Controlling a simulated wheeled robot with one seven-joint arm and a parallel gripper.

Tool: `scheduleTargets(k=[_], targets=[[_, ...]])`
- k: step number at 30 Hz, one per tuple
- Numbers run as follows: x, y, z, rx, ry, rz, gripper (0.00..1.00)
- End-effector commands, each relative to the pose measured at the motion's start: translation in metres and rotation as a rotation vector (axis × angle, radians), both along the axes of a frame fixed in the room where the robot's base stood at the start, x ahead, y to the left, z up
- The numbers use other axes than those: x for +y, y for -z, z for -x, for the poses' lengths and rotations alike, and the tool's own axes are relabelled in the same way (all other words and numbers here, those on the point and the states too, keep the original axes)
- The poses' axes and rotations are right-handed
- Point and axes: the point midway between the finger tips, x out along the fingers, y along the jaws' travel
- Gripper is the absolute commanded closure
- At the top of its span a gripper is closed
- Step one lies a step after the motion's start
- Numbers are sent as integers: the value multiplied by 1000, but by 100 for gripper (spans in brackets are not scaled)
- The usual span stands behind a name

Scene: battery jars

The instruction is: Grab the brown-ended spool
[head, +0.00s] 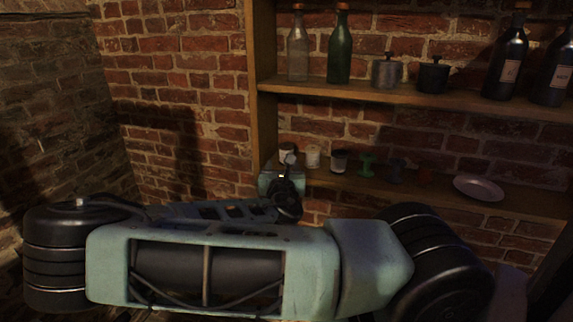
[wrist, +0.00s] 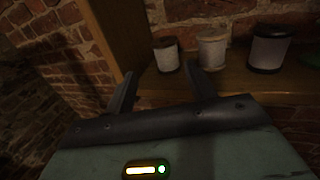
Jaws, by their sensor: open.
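A pale spool with what look like dark brown ends (wrist: 166,56) stands upright on the lower shelf, leftmost of three in the wrist view. In the head view its top (head: 287,150) is partly hidden behind my arm. To its right stand a spool with pale tan ends (wrist: 212,50) and a grey-white spool with very dark ends (wrist: 270,48). Dim light makes the exact end colours hard to tell. My gripper (wrist: 158,84) is open and empty, its fingers pointing at the shelf. The leftmost spool lies beyond the gap between the fingers, apart from them.
A wooden shelf upright (head: 261,90) stands close left of the spools. Farther right on the lower shelf are a green spool (head: 367,166), a dark spool (head: 397,171), a dim reddish thing (head: 424,176) and a pink plate (head: 479,188). Bottles and lidded pots stand on the upper shelf (head: 420,98).

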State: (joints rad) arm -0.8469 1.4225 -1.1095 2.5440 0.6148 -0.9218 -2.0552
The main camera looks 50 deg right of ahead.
Motion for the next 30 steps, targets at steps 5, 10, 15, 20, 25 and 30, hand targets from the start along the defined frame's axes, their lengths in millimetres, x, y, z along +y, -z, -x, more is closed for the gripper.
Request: scheduleTargets(k=[5, 10, 15, 20, 25, 30], targets=[[-6, 6, -3, -4, 3, -3, 45], [-12, 5, -3, -4, 6, -3, 45], [-36, -4, -21, -2, 9, -1, 45], [-56, -4, -39, 0, 7, -1, 45], [-67, -2, -50, 0, 5, -1, 45], [-77, -2, -56, 1, 6, -1, 45]])
